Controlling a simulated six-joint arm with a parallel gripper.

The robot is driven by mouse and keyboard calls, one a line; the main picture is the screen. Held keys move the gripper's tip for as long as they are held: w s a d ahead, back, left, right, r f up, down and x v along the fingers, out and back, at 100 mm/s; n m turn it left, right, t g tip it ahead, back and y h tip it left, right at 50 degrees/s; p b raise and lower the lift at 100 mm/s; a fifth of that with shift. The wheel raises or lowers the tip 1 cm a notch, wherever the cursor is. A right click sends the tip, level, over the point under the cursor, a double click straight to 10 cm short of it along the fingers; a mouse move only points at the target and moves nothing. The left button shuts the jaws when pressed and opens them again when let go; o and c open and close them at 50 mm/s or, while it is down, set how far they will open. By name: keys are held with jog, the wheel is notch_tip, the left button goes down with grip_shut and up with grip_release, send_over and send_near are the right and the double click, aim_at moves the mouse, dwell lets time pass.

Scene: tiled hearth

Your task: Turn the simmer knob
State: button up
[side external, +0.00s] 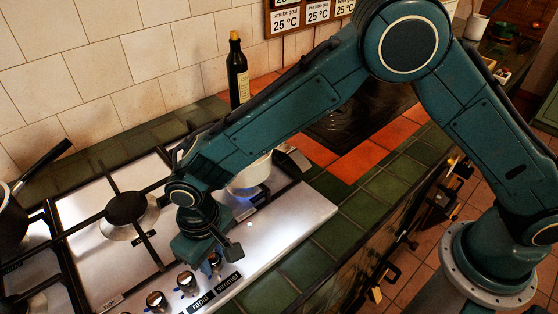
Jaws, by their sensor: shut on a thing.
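The steel gas hob (115,185) has a row of silver knobs along its front edge. The simmer knob (214,260) is at the right end of the row, beside a black label reading "simmer" (231,281). Two more knobs show to its left, one (187,281) by the "rapid" label and one (156,299) nearer the bottom. My gripper (216,252) reaches down over the hob's front edge and is shut on the simmer knob. The gripper partly hides this knob, so its angle cannot be read.
A pale pot (250,175) stands on the right burner, partly behind my arm. A dark pan (12,220) is at the left edge. A dark bottle (237,72) stands by the tiled wall. Black pan supports (126,207) rise above the hob.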

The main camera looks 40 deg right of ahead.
aim_at(213, 258)
jog(key=n, duration=1.2)
dwell(0.4)
jog(key=o, duration=1)
jog(key=shift+r, duration=0.15)
notch_tip(213, 258, up, 14)
jog(key=shift+f, duration=0.2)
